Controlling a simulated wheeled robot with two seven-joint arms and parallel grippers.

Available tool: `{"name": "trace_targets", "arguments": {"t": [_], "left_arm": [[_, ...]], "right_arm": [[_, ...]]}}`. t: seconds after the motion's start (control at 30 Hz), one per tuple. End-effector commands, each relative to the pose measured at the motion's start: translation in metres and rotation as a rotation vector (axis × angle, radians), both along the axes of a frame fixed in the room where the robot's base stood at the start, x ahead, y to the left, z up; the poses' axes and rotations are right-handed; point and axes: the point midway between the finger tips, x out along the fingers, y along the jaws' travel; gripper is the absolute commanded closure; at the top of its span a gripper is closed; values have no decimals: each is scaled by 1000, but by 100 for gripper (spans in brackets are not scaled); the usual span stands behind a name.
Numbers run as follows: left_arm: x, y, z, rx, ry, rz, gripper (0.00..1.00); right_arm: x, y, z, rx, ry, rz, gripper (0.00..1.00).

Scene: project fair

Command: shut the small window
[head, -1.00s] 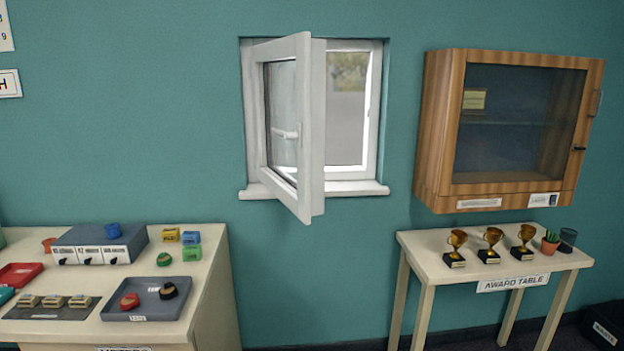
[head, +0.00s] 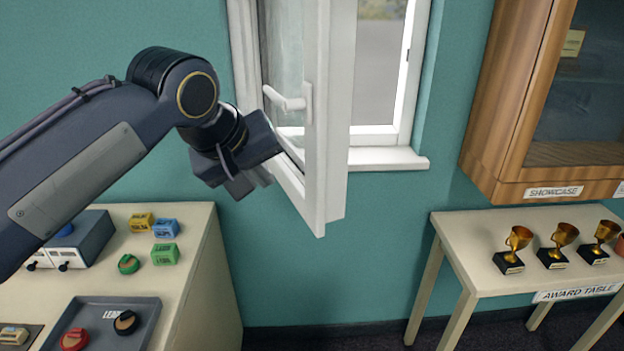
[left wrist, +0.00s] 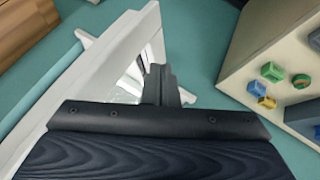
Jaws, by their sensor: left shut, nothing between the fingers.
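The small window has a white sash (head: 325,120) that stands swung open into the room, hinged at the left of its frame. Its white handle (head: 287,101) is on the sash face. The white window frame (head: 408,75) and sill (head: 385,159) are behind it. My left gripper (head: 256,181) is beside the lower part of the sash, on its left side in the head view; I cannot tell whether it touches. Its fingers (left wrist: 160,84) are shut and empty in the left wrist view, in front of the white sash (left wrist: 95,85). My right gripper is not in view.
A wooden showcase (head: 520,100) hangs right of the window. Below it, the award table (head: 470,240) bears trophies (head: 510,250). At lower left, a cream counter (head: 195,235) carries colored blocks (head: 165,254) and a grey tray (head: 85,315). The wall below the sash is clear.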

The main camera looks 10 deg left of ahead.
Motion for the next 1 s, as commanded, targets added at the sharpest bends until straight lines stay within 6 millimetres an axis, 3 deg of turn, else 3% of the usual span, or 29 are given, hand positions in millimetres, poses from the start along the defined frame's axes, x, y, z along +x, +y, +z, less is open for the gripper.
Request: {"name": "trace_targets", "arguments": {"t": [0.5,0.73,1.0], "left_arm": [[55,-14,-79,5,6,-2,100],[75,-39,-77,3,2,-3,100],[80,-46,-78,1,1,-2,100]], "right_arm": [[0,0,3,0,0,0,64],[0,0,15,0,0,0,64],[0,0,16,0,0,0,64]]}}
